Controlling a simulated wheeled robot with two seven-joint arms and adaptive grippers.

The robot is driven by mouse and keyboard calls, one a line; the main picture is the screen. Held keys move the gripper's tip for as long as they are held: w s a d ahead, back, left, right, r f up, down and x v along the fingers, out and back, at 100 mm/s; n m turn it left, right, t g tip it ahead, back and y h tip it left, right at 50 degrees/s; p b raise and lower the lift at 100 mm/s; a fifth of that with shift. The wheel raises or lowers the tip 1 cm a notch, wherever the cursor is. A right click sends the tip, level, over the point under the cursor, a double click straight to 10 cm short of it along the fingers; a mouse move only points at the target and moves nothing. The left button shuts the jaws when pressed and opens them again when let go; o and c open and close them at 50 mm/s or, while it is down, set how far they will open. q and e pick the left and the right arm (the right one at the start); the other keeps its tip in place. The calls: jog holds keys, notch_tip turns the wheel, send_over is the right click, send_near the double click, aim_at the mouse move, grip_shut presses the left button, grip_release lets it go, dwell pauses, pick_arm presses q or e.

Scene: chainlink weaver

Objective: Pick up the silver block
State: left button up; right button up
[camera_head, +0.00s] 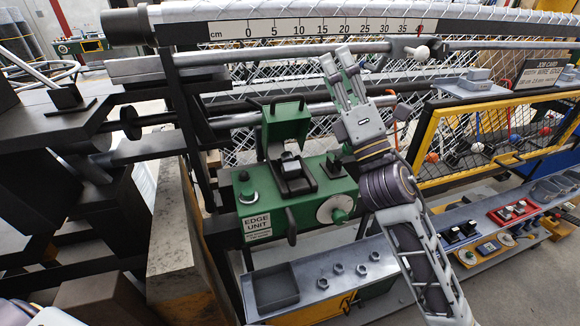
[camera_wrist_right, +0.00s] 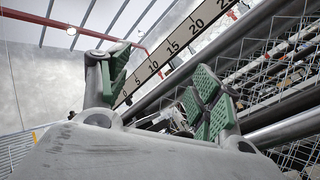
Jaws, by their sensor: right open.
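A small silver block (camera_head: 291,168) sits in the black holder of the green edge unit (camera_head: 312,210), under its raised green cover (camera_head: 287,122). My right gripper (camera_head: 337,58) is up and to the right of the block in the head view, fingers pointing up towards the ruler rail. Its two fingers are apart and nothing is between them. In the right wrist view the open fingers (camera_wrist_right: 158,85) show green pads, with the ruler behind them; I cannot make out the silver block there. My left gripper does not show.
A ruler rail (camera_head: 310,28) and grey bars run across the back, with chain-link mesh behind. A grey bench (camera_head: 325,278) with a tray (camera_head: 275,288) and several nuts is in front of the unit. A yellow-framed rack (camera_head: 490,172) stands at the right.

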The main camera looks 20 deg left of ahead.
jog(key=s+a+r+n+g+y, duration=0.3)
jog(key=s+a+n+g, duration=0.3)
jog(key=n+g, duration=0.5)
jog(key=s+a+r+n+g+y, duration=0.2)
jog(key=s+a+n+g+y, duration=0.25)
jog(key=n+g, duration=0.55)
jog(key=s+a+f+n+g+h, duration=0.4)
jog(key=s+a+f+n+h, duration=0.35)
jog(key=n, duration=0.85)
jog(key=w+d+f+n+t+h, duration=0.2)
jog(key=w+f+n+t+h, duration=0.25)
jog(key=f+n+h, duration=0.35)
jog(key=w+d+r+t+h, duration=0.3)
jog(key=w+d+t+h, duration=0.2)
jog(key=d, duration=0.5)
jog(key=w+h, duration=0.2)
jog(key=w, duration=0.1)
jog(key=shift+w+t+h, duration=0.3)
jog(key=shift+t+h, duration=0.05)
jog(key=shift+h, duration=0.05)
jog(key=shift+f, duration=0.15)
